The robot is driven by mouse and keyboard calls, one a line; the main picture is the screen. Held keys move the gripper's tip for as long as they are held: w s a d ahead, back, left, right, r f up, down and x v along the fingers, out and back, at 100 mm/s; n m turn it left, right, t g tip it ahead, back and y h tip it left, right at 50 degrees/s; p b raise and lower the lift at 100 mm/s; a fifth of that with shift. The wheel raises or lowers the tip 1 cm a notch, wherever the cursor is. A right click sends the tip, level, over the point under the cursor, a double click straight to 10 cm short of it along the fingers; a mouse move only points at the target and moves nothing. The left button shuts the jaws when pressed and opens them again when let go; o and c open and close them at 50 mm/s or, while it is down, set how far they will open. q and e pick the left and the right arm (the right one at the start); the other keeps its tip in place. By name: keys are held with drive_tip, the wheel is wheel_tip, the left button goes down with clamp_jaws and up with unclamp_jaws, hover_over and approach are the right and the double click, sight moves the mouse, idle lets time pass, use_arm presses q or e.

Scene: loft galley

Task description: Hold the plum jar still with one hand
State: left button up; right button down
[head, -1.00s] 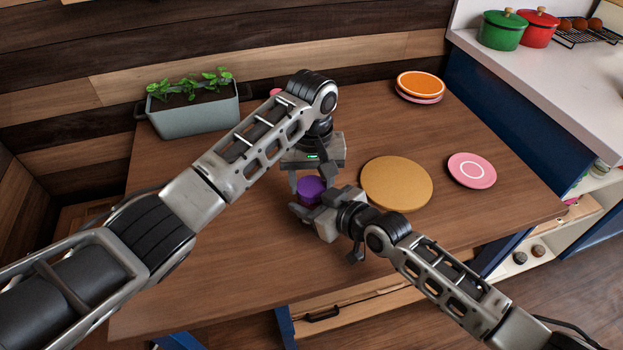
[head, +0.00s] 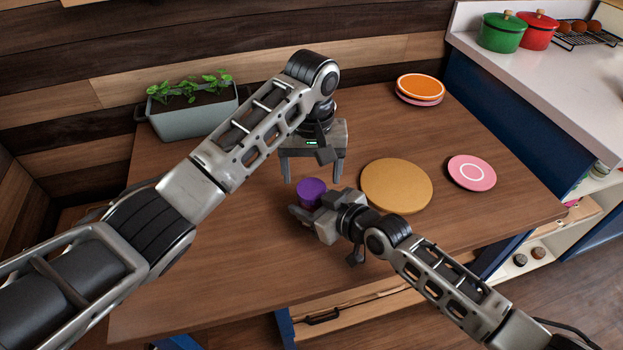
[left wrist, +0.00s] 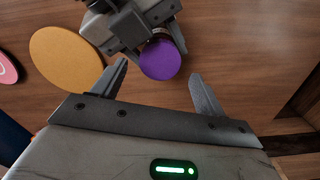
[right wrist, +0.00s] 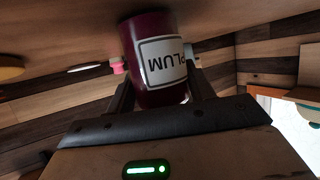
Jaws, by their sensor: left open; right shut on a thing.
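The plum jar has a purple lid (head: 310,190) and stands on the wooden table. In the right wrist view its dark red body (right wrist: 154,40) carries a white label (right wrist: 163,62) reading PLUM. My right gripper (head: 307,208) is shut around the jar's body from the near side and hides most of it in the head view. My left gripper (head: 313,182) is open and empty, above and behind the jar, with its fingers pointing down. In the left wrist view the purple lid (left wrist: 160,60) lies beyond the open fingers, apart from them.
A round tan board (head: 397,185) lies right of the jar, with a pink plate (head: 472,172) beyond it. Orange and pink plates (head: 420,87) are stacked at the back. A planter (head: 196,112) stands at the back left. The table's left front is clear.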

sight(312, 188)
use_arm(q)
drive_tip(key=shift+r, duration=0.55)
drive_tip(key=shift+c, duration=0.3)
wheel_tip(312, 188, up, 4)
drive_tip(key=n, duration=0.3)
drive_tip(key=shift+f, duration=0.25)
drive_tip(key=shift+f, duration=4.05)
drive_tip(key=shift+c, duration=0.3)
